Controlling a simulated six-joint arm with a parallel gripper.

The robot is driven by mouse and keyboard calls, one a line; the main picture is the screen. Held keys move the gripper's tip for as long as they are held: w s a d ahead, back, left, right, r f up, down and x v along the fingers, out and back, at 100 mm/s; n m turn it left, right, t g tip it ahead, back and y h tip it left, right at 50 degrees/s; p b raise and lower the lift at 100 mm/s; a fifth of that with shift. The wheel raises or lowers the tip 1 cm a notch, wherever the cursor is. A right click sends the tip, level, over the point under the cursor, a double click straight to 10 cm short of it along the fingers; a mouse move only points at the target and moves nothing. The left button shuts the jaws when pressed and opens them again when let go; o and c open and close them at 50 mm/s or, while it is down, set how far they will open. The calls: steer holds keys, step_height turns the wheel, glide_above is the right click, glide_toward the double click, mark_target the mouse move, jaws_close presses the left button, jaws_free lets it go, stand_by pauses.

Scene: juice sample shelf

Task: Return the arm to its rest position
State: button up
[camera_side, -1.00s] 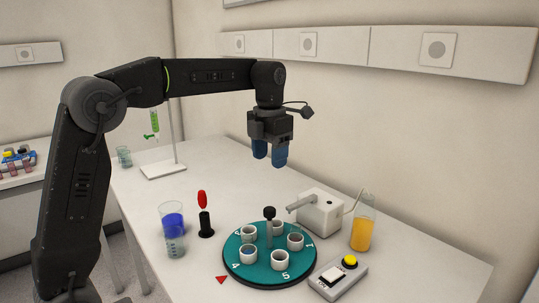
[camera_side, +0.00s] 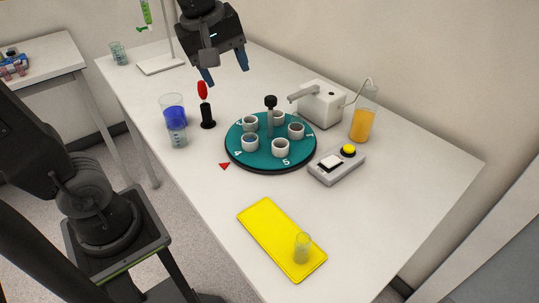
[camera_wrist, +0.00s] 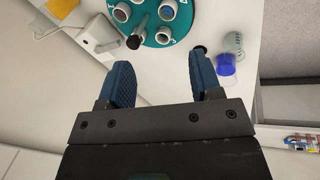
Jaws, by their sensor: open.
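My gripper (camera_side: 225,70) is at the top of the side view, above the table and behind the turntable. Its two blue fingers are apart with nothing between them. The wrist view also shows the open gripper (camera_wrist: 160,65). The teal turntable (camera_side: 238,147) carries several white cups around a black post (camera_side: 270,115). No cup is in contact with the fingers. The upper part of my arm is out of the side view.
Near the gripper stand a red-topped black stick (camera_side: 203,92) and a blue-liquid beaker (camera_side: 173,112). A white dispenser (camera_side: 320,103), orange-juice container (camera_side: 363,122) and button box (camera_side: 336,166) are right. A yellow tray (camera_side: 270,232) holds a small glass (camera_side: 302,247) in front.

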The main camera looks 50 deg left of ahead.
steer(key=s+d+f+m+t, duration=0.2)
steer(key=s+f+m, duration=0.4)
steer(key=m, duration=0.8)
steer(key=shift+s+m, duration=0.3)
steer(key=shift+s, duration=1.25)
